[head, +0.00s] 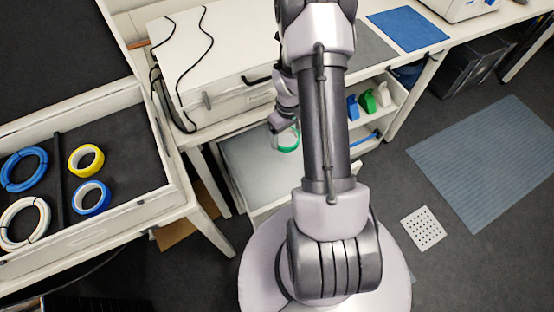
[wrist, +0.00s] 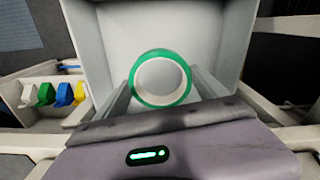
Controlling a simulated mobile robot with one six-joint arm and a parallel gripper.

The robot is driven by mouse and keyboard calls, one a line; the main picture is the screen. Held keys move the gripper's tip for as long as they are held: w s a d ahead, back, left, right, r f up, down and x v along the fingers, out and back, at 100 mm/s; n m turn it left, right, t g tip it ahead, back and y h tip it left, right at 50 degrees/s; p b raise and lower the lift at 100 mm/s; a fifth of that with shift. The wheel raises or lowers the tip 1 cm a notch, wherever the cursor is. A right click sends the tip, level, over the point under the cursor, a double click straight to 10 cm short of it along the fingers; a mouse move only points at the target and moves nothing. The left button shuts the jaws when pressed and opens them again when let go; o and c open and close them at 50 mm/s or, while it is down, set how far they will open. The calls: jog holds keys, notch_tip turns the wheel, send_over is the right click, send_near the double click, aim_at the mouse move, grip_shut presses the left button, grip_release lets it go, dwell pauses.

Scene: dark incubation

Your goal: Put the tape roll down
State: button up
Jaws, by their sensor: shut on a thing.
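The green tape roll (wrist: 160,104) is held between the two fingers of my gripper (wrist: 162,82), with its round opening facing the wrist camera. In the head view the green tape roll (head: 287,149) shows partly behind my arm, and the fingers are mostly hidden there. Behind the roll in the wrist view is a pale grey, walled tray-like surface (wrist: 110,40). In the head view a grey surface (head: 243,165) lies below and left of the roll. I cannot tell how far the roll is above it.
A white-framed tray (head: 120,103) at left holds a yellow tape roll (head: 75,164), a blue tape roll (head: 79,204) and cable coils. A white box (head: 225,50) with black cables stands on the bench. A bin with coloured pieces (wrist: 50,115) is beside the tray-like surface.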

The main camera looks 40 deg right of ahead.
notch_tip(320, 180, down, 24)
jog(key=b, duration=1.1)
jog(key=shift+w+a, duration=0.1)
jog(key=shift+a, duration=0.05)
jog(key=shift+r, duration=0.2)
jog(key=shift+f, duration=0.1)
jog(key=o, duration=1.3)
notch_tip(320, 180, up, 12)
jog(key=p, duration=0.5)
notch_tip(320, 180, up, 14)
jog(key=m+t, duration=0.1)
send_over(284, 173)
jog(key=w+a, duration=0.4)
jog(key=a, duration=0.1)
jog(key=a+r+t, duration=0.1)
jog(key=a+r, duration=0.4)
jog(key=r, duration=0.4)
jog(key=s+a+r+m+t+y, duration=0.2)
jog(key=s+a+r+m+t, duration=0.1)
jog(key=s+a+r, duration=1.3)
jog(key=shift+s+a+r+t, duration=0.2)
jog(key=shift+a+t, duration=0.2)
jog(key=shift+a, duration=0.4)
